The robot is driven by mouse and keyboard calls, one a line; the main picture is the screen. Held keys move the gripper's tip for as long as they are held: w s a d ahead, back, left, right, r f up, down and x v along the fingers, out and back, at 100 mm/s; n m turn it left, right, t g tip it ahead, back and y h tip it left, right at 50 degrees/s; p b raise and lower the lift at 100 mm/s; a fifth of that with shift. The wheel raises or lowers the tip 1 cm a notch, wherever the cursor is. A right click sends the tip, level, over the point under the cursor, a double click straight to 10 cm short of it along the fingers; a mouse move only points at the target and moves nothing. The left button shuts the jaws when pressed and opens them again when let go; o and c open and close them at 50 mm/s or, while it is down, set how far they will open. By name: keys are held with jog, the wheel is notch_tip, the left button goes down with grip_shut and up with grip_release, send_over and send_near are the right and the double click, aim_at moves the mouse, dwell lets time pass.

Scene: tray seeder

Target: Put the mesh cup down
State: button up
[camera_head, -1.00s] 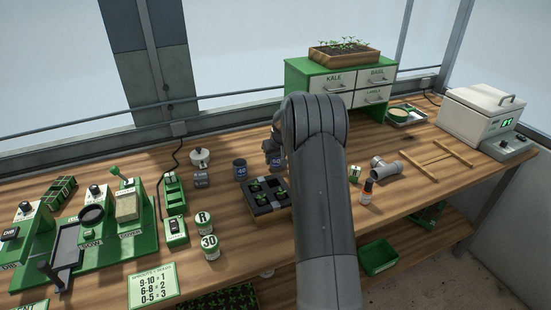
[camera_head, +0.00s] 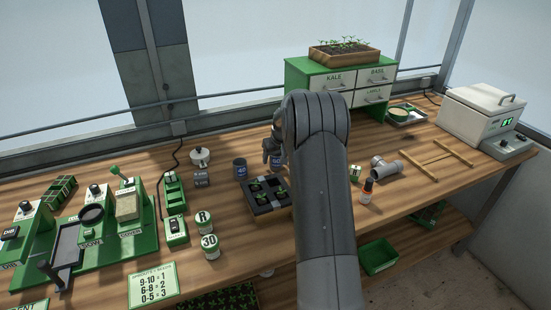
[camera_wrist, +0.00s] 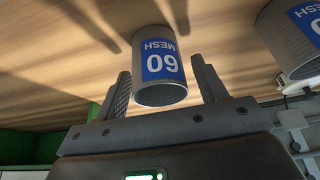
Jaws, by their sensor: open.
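The mesh cup, a grey cylinder with a blue label reading MESH 60 (camera_wrist: 160,62), stands on the wooden bench in the wrist view, where the label appears upside down. It also shows in the head view (camera_head: 277,162), partly hidden by my gripper and arm. My gripper (camera_wrist: 164,88) is open, with one finger on each side of the cup and a visible gap at each side. In the head view my gripper (camera_head: 270,147) is just at the cup, its fingers small and partly hidden.
A similar cup labelled 40 (camera_head: 240,169) stands just left; the wrist view shows a second blue-labelled cup (camera_wrist: 290,45) at the right edge. A black seedling tray (camera_head: 266,195) lies in front. A grey fitting (camera_head: 387,168) and dropper bottle (camera_head: 367,192) are right of my arm.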

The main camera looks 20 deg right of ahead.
jog(key=v, duration=1.1)
jog(key=s+a+r, duration=0.6)
jog(key=s+r, duration=0.1)
jog(key=s, duration=0.2)
jog(key=s+a+r, duration=0.6)
jog(key=s+a, duration=0.1)
jog(key=s, duration=0.2)
jog(key=s+a+f, duration=0.1)
jog(key=s+a, duration=0.2)
jog(key=s, duration=0.9)
jog(key=s+a+f+t, duration=0.1)
jog(key=s+a, duration=0.3)
jog(key=s, duration=0.8)
jog(key=shift+s+f, duration=0.25)
jog(key=shift+o, duration=0.4)
